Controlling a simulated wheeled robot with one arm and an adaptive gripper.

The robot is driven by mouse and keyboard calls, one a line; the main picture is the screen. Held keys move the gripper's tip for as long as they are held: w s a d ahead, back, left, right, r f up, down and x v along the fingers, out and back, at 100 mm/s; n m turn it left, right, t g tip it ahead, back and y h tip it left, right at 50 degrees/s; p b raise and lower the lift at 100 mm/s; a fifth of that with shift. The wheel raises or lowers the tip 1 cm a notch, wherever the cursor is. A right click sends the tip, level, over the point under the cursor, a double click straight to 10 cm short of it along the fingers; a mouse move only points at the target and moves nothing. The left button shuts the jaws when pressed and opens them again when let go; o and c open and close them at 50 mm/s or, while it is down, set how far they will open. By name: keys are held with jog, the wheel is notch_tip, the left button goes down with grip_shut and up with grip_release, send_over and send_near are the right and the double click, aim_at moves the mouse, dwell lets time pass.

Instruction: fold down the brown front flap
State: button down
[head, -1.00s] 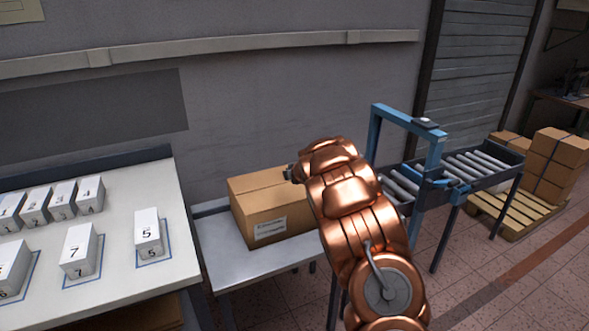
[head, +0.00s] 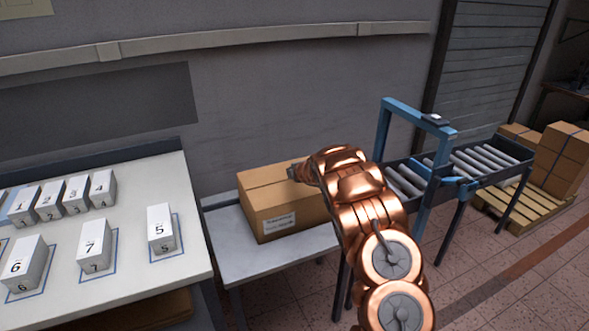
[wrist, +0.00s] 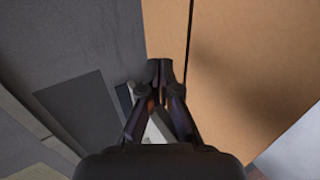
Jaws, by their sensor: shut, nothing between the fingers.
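The brown cardboard box (head: 285,215) stands on a grey metal table, with a white label on its front. Its top looks flat and closed, with a seam across it; the brown front flap (head: 275,190) lies level on the near side of that seam. In the wrist view a broad brown panel (wrist: 245,60) fills the right side, with a dark seam at its left; which flap it is I cannot tell. My gripper (head: 292,173) is at the box top's right part, partly hidden by my arm. In the wrist view my gripper (wrist: 160,70) is shut and empty, over the panel's edge. Contact is unclear.
A white table (head: 130,260) with several numbered white blocks is at the left. A roller conveyor (head: 480,160) with a blue frame (head: 415,115) stands to the right of the box. Stacked cartons (head: 560,155) are at the far right. A grey wall is close behind.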

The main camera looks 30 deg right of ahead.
jog(key=shift+w+f+b, duration=0.1)
jog(key=shift+w+f, duration=0.2)
jog(key=shift+f, duration=0.3)
jog(key=shift+w+f+b, duration=0.15)
jog(key=shift+w+f, duration=0.15)
jog(key=shift+f, duration=0.35)
jog(key=shift+w+f+b, duration=0.1)
jog(key=shift+w+f, duration=0.2)
jog(key=shift+f, duration=0.3)
jog(key=shift+r+p, duration=0.8)
jog(key=shift+r, duration=0.1)
jog(key=shift+r+p, duration=0.3)
jog(key=shift+p, duration=0.1)
notch_tip(320, 180, up, 13)
jog(key=p, duration=0.5)
jog(key=shift+d+r, duration=0.1)
